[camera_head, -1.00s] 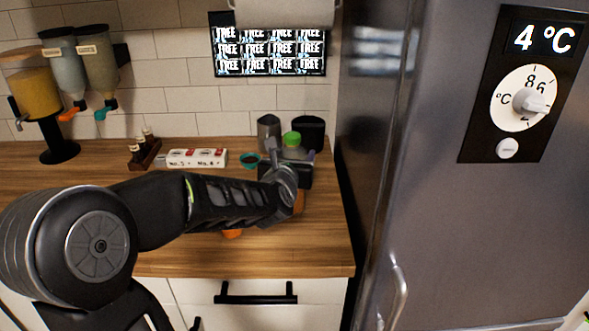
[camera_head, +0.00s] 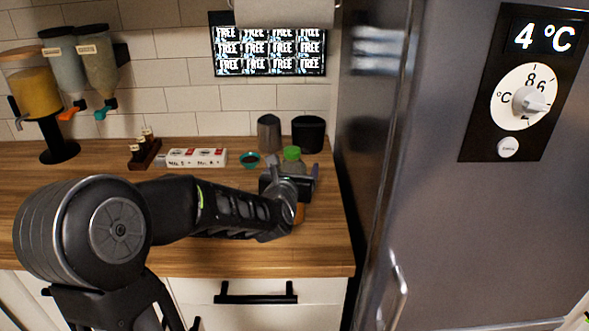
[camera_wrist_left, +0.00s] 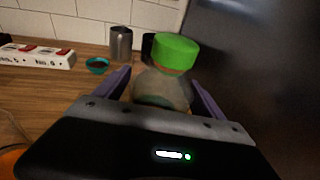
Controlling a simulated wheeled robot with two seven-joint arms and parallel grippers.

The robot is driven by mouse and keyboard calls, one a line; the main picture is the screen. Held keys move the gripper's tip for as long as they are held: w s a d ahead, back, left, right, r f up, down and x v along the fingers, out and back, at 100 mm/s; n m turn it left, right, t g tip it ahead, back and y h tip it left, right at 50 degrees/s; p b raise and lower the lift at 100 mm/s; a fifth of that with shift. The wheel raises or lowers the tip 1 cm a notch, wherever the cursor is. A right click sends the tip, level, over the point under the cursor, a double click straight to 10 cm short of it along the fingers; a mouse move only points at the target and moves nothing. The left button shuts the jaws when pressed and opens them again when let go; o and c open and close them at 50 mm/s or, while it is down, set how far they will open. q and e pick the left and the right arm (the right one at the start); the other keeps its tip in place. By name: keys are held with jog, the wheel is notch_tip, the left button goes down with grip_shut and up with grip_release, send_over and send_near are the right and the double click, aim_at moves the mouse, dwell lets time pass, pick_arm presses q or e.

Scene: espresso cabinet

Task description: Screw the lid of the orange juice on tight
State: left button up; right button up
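The bottle with the green lid (camera_head: 292,154) stands near the right end of the counter, partly behind my left gripper (camera_head: 290,187). Some orange (camera_head: 299,212) shows low on it, below the gripper. In the left wrist view the green lid (camera_wrist_left: 175,52) sits on top of the cloudy, see-through bottle (camera_wrist_left: 162,88), with a thin reddish band under it. How tight the lid is cannot be told. My right gripper is not in view.
A metal cup (camera_head: 269,133) and a black container (camera_head: 308,134) stand behind, with a teal bowl (camera_head: 250,160) and a white box (camera_head: 196,158) to the left. The steel fridge (camera_head: 470,220) bounds the right. An orange thing (camera_wrist_left: 12,160) shows at the wrist view's lower left.

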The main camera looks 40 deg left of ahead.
pick_arm(q)
jog(key=shift+r, duration=0.1)
dwell(0.3)
jog(key=b+v, duration=0.3)
jog(key=v, duration=0.9)
jog(key=shift+b, duration=0.3)
dwell(0.3)
